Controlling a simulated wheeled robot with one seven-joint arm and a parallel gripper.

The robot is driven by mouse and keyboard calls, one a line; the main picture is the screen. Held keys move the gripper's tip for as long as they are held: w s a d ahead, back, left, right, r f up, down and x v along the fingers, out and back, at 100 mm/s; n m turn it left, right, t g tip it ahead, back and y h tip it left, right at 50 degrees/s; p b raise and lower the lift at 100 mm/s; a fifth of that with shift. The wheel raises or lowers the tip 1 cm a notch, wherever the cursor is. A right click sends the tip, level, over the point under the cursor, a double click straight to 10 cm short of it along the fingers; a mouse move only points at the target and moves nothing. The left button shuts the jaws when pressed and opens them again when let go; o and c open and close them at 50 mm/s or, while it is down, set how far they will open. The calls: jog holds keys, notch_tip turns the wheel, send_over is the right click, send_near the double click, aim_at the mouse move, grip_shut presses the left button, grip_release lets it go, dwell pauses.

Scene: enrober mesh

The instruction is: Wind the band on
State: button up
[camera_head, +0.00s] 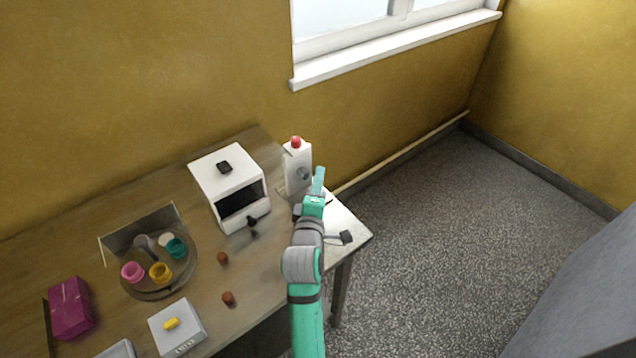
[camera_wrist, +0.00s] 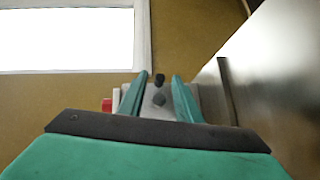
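A white upright control box (camera_head: 297,170) with a red button (camera_head: 296,142) on top and a grey round knob (camera_head: 304,174) on its face stands at the table's back right. My gripper (camera_head: 319,178) is in front of the box, close to its right side. In the wrist view my gripper (camera_wrist: 158,92) is open, with its teal fingers apart. A black knob (camera_wrist: 160,79) and a grey round part (camera_wrist: 158,99) appear between the fingers; I cannot tell whether the fingers touch either. The red button (camera_wrist: 107,104) shows to the left. I cannot make out the band clearly.
A white machine (camera_head: 229,180) with a dark opening stands left of the box. A pale surface (camera_head: 335,218) with a black part (camera_head: 346,237) lies right of my arm. A round tray (camera_head: 150,293) with coloured cups, a magenta box (camera_head: 71,306) and brown pieces are further left.

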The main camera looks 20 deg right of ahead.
jog(key=shift+c, duration=0.7)
grip_shut()
jog(key=m+g+y, duration=0.2)
jog(key=shift+m, duration=0.3)
jog(key=m+g+y, duration=0.2)
jog(key=m+y, duration=0.1)
jog(key=y, duration=0.1)
jog(key=shift+w+a+f+g, duration=0.1)
jog(key=shift+f+g, duration=0.15)
jog(key=shift+g, duration=0.15)
jog(key=shift+f+m+g+y, duration=0.1)
jog(key=shift+m+g+y, duration=0.25)
jog(key=shift+y, duration=0.45)
jog(key=m+y, duration=0.1)
jog(key=y, duration=0.1)
jog(key=m+g+y, duration=0.1)
jog(key=y, duration=0.1)
jog(key=shift+s+f+g, duration=0.15)
jog(key=shift+s+g, duration=0.05)
jog(key=shift+g, duration=0.05)
jog(key=m+y, duration=0.1)
jog(key=y, duration=0.1)
jog(key=m+g+y, duration=0.1)
jog(key=y, duration=0.1)
jog(key=shift+a+m, duration=0.3)
jog(key=shift+m, duration=0.05)
